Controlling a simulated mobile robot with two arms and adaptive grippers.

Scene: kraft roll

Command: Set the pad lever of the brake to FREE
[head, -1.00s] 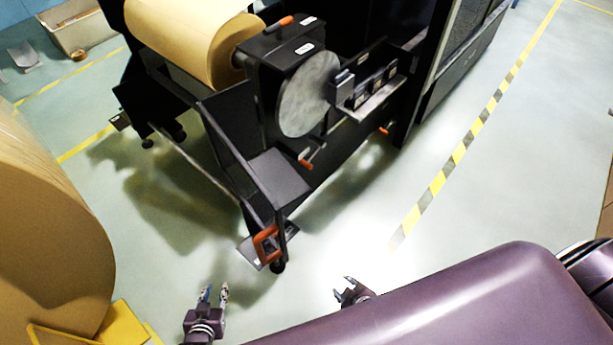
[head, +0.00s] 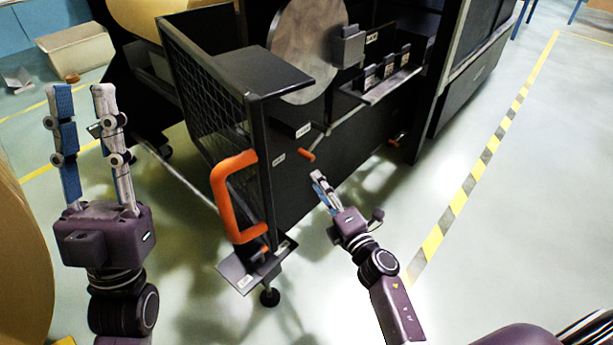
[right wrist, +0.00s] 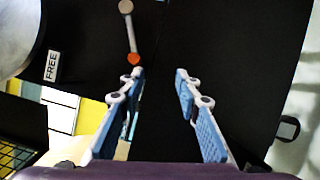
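A lever with a pale grey arm and an orange-red knob (right wrist: 134,59) sits on the black brake panel in the right wrist view. Its knob also shows in the head view (head: 307,155). A white FREE label (right wrist: 52,66) is left of the lever in the wrist view; the lever does not point at it. My right gripper (right wrist: 160,75) is open and empty, its left fingertip close to the knob in the picture; I cannot tell if they touch. It shows in the head view (head: 321,180) just below the knob. My left gripper (head: 81,92) is open and empty, away from the brake.
A black mesh guard with an orange handle (head: 235,195) stands between my arms. A grey disc (head: 310,50) is above the lever. A second orange lever (head: 395,142) is further right. A kraft roll (head: 20,260) stands at the left edge. The floor at right is clear.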

